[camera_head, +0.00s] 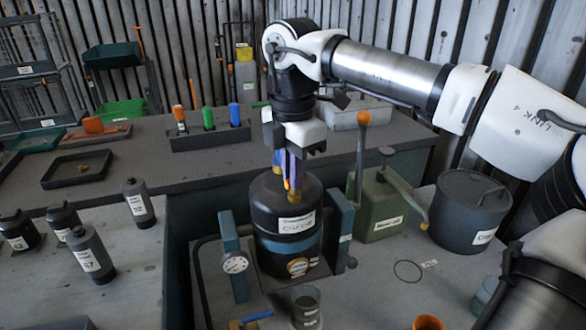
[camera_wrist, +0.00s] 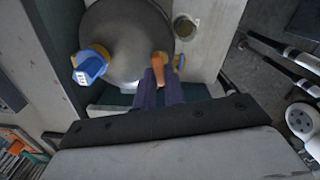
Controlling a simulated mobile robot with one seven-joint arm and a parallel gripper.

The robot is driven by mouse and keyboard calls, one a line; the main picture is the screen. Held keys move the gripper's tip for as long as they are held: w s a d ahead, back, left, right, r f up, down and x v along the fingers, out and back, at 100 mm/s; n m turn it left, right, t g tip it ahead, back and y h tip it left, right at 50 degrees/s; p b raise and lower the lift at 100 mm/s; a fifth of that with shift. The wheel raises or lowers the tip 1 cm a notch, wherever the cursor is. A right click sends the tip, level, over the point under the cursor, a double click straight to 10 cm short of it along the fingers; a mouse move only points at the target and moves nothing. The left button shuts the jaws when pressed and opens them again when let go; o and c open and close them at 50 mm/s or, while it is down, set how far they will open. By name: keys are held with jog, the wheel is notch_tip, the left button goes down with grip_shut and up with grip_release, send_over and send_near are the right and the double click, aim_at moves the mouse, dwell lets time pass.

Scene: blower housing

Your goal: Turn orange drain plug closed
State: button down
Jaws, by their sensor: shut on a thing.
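The dark cylindrical housing (camera_head: 270,208) stands upright in a clamp frame and has a blue band and a white label. My gripper (camera_head: 289,184) is above its lid, pointing down. The orange plug handle (camera_wrist: 158,66) shows in the wrist view near the lid's edge, at the tips of my purple fingers (camera_wrist: 160,84). The gripper is shut on it. The fingers hide part of the handle, and how far it is turned cannot be told. A blue handle (camera_wrist: 90,66) on a yellow fitting sits at the lid's left edge in the wrist view.
An orange-knobbed lever (camera_head: 363,118), a green can (camera_head: 376,208) and a dark bucket (camera_head: 470,212) stand to the right. Several dark bottles (camera_head: 90,255) stand left. The bench near a drawn circle (camera_head: 408,271) is clear.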

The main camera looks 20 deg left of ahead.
jog(key=shift+m, duration=1.1)
jog(key=c, duration=1.5)
grip_release()
notch_tip(320, 180, up, 14)
jog(key=shift+f+p, duration=0.1)
jog(key=shift+p, duration=0.75)
